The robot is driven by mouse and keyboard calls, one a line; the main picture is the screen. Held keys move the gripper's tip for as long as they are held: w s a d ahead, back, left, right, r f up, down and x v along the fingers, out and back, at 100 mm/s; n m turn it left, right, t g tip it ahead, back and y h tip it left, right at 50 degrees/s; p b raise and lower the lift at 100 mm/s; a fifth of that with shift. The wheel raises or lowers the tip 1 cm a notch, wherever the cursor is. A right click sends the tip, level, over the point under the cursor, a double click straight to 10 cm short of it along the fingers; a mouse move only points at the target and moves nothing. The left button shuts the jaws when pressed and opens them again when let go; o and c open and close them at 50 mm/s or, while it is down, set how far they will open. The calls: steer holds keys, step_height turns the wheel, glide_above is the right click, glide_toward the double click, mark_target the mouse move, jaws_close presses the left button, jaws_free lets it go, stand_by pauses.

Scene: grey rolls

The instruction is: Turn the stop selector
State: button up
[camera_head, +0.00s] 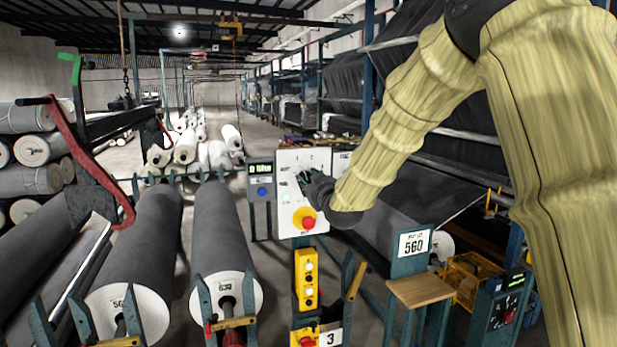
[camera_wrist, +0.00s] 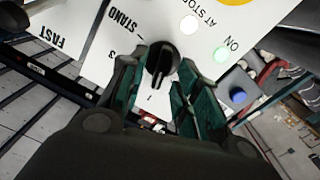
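The stop selector (camera_wrist: 161,62) is a round black knob on a white control panel (camera_head: 290,165). In the wrist view its dark handle points down toward my gripper, near a small mark. My gripper (camera_wrist: 163,78) has its green-lined fingers apart, one on each side of the knob. The left fingertip is very close to the knob; I cannot tell if it touches. A gap shows at the right finger. In the head view my gripper (camera_head: 308,178) is at the panel and hides the knob.
A red button on a yellow plate (camera_head: 305,219) is below my gripper. A small grey box with a display and blue button (camera_head: 261,180) stands left of the panel. A yellow pendant box (camera_head: 306,279) hangs below. Large grey rolls (camera_head: 222,240) lie to the left.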

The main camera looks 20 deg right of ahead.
steer(key=shift+w, duration=0.5)
steer(key=shift+c, duration=0.4)
jaws_close()
